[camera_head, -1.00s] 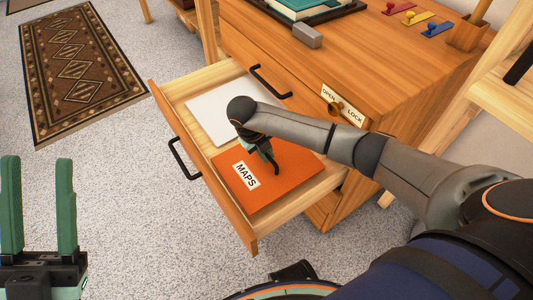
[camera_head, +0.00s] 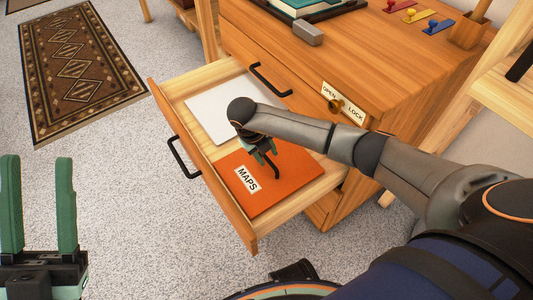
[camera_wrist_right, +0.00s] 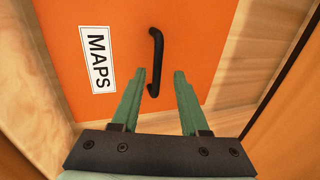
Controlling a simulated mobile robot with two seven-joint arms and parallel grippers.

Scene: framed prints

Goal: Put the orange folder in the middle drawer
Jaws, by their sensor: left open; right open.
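The orange folder (camera_head: 283,188) with a white "MAPS" label lies flat inside the pulled-out drawer (camera_head: 217,188), below a shut upper drawer. Its black handle also shows in the right wrist view (camera_wrist_right: 156,62). My right gripper (camera_head: 266,153) is open just above the folder. In the wrist view its two green fingertips (camera_wrist_right: 158,75) stand apart on either side of the handle's near end; whether they touch it I cannot tell. My left gripper (camera_head: 38,205) is open and empty at the lower left, away from the drawer.
A pale grey flat item (camera_head: 217,108) lies in the drawer beside the folder. The wooden cabinet top (camera_head: 390,55) holds a grey block (camera_head: 307,33), a teal book (camera_head: 300,7) and coloured stamps (camera_head: 417,16). An "OPEN LOCK" plate (camera_head: 343,102) is on the front.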

